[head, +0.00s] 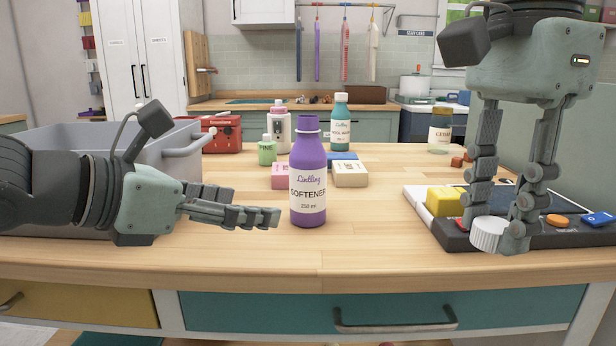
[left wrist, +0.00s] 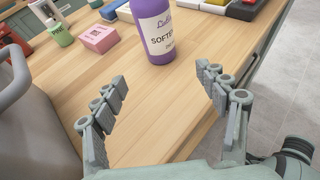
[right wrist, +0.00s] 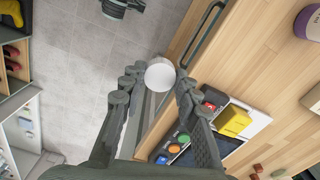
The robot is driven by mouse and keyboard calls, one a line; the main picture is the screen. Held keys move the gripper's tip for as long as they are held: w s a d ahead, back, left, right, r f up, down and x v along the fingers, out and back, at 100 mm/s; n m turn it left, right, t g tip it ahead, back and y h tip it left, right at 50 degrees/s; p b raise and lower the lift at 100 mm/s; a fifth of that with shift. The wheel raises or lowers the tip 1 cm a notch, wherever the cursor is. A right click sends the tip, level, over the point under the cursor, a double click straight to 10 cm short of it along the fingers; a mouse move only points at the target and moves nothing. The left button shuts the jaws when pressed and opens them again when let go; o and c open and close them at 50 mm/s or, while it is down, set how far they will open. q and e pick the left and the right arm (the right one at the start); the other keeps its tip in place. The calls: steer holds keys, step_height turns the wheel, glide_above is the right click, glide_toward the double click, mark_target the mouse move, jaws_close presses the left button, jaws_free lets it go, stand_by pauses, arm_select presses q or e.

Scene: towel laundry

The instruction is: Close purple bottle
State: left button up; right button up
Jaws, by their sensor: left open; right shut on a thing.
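The purple softener bottle (head: 308,172) stands upright on the table with no cap on its neck. In the left wrist view the bottle (left wrist: 156,30) is beyond the fingertips. My left gripper (head: 257,213) is open, just left of the bottle and not around it; its fingers (left wrist: 168,88) are spread and empty. My right gripper (head: 500,236) points down at the right and is shut on a white ridged cap (head: 488,234). In the right wrist view the cap (right wrist: 160,75) sits between the fingertips, above the table's front edge.
Pink (head: 285,176) and cream (head: 350,174) boxes and a teal bottle (head: 341,122) stand behind the purple bottle. A grey basket (head: 90,140) is at left. Table between bottle and panel is clear.

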mark_target(295, 178)
arm_select(q)
steer(key=w+d+p, duration=0.1)
steer(key=w+d, duration=0.4)
steer(key=shift+w+p, duration=0.2)
steer(key=shift+p, duration=0.1)
arm_select(e)
steer(key=shift+r, duration=0.85)
arm_select(q)
steer(key=w+d, duration=0.1)
steer(key=w+d+p, duration=0.1)
steer(key=w+d, duration=0.1)
steer(key=shift+w+d, duration=0.15)
steer(key=shift+w, duration=0.15)
arm_select(e)
steer(key=shift+r, duration=0.6)
arm_select(q)
steer(key=shift+w+d+f+p, duration=0.3)
steer(key=shift+w, duration=0.1)
arm_select(e)
steer(key=shift+r, duration=0.15)
arm_select(q)
steer(key=c, duration=1.5)
steer(key=shift+r, duration=0.1)
